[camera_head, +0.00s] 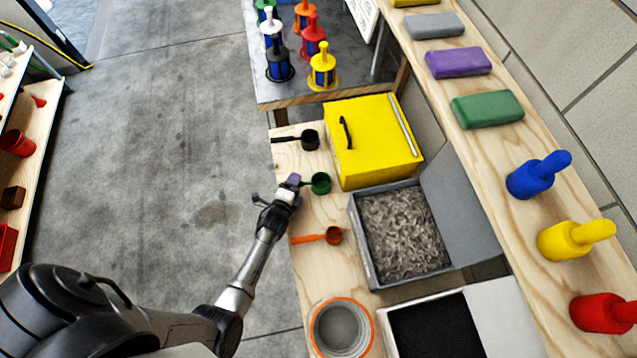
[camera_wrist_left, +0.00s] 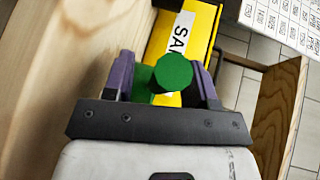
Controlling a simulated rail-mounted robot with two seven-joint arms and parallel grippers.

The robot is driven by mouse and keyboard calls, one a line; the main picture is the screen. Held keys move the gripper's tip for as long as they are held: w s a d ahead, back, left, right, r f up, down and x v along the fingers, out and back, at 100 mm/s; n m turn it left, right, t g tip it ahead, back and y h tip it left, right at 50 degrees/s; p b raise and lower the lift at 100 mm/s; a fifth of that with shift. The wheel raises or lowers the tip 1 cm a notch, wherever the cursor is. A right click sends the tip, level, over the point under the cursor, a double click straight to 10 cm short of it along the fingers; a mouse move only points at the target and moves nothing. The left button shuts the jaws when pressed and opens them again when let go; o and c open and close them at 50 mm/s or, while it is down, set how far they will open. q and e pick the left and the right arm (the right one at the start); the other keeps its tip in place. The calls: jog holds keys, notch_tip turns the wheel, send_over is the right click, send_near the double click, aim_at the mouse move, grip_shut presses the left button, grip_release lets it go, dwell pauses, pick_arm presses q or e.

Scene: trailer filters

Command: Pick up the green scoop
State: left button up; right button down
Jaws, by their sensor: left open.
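The green scoop (camera_head: 320,183) lies on the wooden bench, between the black scoop and the orange scoop. My left gripper (camera_head: 294,181) is at the bench's left edge, at the handle side of the green scoop. In the left wrist view the green scoop (camera_wrist_left: 172,74) shows a round green end between the two purple fingers of the open left gripper (camera_wrist_left: 163,76). I cannot tell whether the fingers touch it. The gripper hides much of the scoop's handle in the head view. My right gripper is not in view.
A black scoop (camera_head: 310,140) and an orange scoop (camera_head: 333,235) lie on either side. A yellow box (camera_head: 372,140) and a grey bin of shavings (camera_head: 364,240) stand behind. A grey can with an orange rim (camera_head: 341,329) stands nearer. Open floor lies to the left.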

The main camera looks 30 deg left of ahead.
pick_arm(q)
jog(key=shift+s+d, duration=0.1)
jog(key=shift+c, duration=0.7)
grip_shut()
